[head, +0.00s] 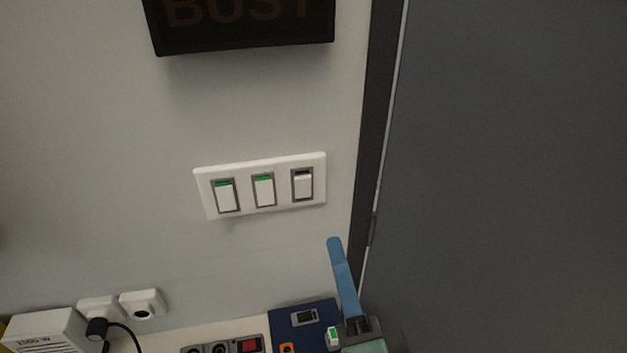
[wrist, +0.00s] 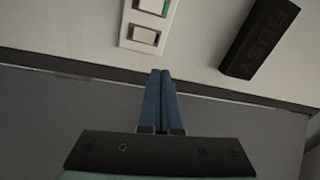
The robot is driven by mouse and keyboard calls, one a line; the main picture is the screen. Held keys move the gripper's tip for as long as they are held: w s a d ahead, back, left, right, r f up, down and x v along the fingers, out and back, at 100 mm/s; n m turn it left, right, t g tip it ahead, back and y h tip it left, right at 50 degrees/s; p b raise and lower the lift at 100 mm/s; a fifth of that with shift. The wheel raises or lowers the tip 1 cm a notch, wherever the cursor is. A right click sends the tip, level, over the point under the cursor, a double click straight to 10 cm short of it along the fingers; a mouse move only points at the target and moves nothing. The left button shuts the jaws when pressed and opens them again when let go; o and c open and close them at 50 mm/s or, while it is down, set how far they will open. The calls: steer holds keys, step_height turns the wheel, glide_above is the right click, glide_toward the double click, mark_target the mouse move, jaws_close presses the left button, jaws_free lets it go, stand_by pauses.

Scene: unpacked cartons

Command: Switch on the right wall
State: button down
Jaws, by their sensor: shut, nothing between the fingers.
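A white plate with three rocker switches (head: 244,186) is on the wall, left of the door frame. The left switch (head: 225,197) and middle switch (head: 264,190) show green strips at their tops. The right switch (head: 302,186) shows a dark strip at its top and no green. In the wrist view the right switch (wrist: 145,36) and its green-marked neighbour (wrist: 153,6) are just beyond the fingertips. My gripper (head: 334,242) has blue fingers, shut and empty, pointing up below and right of the plate. The fingers also show in the wrist view (wrist: 161,73), apart from the switch.
A dark BUSY sign (head: 245,26) is above the plate. A grey door (head: 510,180) with a dark frame fills the right. Below are wall sockets (head: 143,304) with a plug, a white box (head: 45,331) and a panel with a red switch (head: 249,345). The wall around the plate is bare.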

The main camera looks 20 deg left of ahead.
steer(key=shift+s+f+m+g, duration=0.3)
steer(key=shift+s+f+m, duration=0.6)
steer(key=shift+f, duration=0.25)
steer(key=p, duration=0.6)
glide_toward(303, 181)
steer(key=x, duration=0.6)
steer(key=shift+w+a, duration=0.25)
steer(key=shift+w, duration=0.15)
steer(key=shift+w+r+p, duration=0.1)
steer(key=shift+r+p, duration=0.15)
steer(key=shift+p, duration=0.65)
steer(key=shift+f, duration=0.2)
